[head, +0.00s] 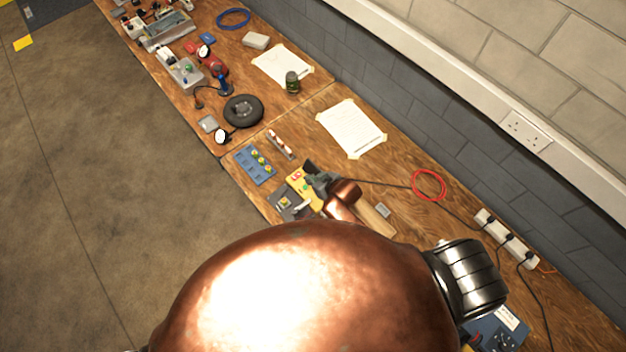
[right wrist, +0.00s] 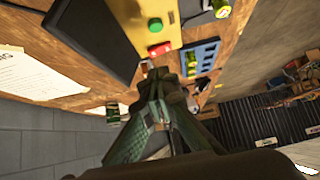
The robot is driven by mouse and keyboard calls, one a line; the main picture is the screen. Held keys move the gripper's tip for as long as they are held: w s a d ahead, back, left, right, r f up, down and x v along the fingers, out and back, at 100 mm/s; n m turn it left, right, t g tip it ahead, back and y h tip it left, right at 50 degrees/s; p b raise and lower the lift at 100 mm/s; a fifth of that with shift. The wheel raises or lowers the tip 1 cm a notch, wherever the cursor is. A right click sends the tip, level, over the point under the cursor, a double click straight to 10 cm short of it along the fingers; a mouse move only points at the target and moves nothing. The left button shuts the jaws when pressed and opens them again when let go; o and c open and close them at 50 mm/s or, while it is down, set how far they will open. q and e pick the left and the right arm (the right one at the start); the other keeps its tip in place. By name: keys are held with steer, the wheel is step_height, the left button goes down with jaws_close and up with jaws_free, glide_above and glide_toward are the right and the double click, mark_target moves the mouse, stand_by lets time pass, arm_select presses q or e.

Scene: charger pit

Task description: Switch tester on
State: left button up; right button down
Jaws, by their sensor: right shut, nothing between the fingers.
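A yellow box (head: 295,179), likely the tester, lies on the wooden bench beside my right gripper (head: 314,178). In the right wrist view the yellow box (right wrist: 140,14) shows a green button (right wrist: 155,25) and a red button (right wrist: 159,49). My right gripper (right wrist: 163,82) is shut with nothing in it, its tips close to the red button. I cannot tell whether they touch it. In the head view the gripper and my arm hide part of the box. My left gripper is not in view.
A blue tray (head: 246,161) with several small yellow-green parts lies beside the box. A black slab (right wrist: 95,35) is on its other side. A red cable coil (head: 429,171) and a power strip (head: 484,216) lie to the right. A paper sheet (head: 351,128) lies behind.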

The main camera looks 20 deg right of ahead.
steer(key=shift+v, duration=1.6)
steer(key=shift+f, duration=0.1)
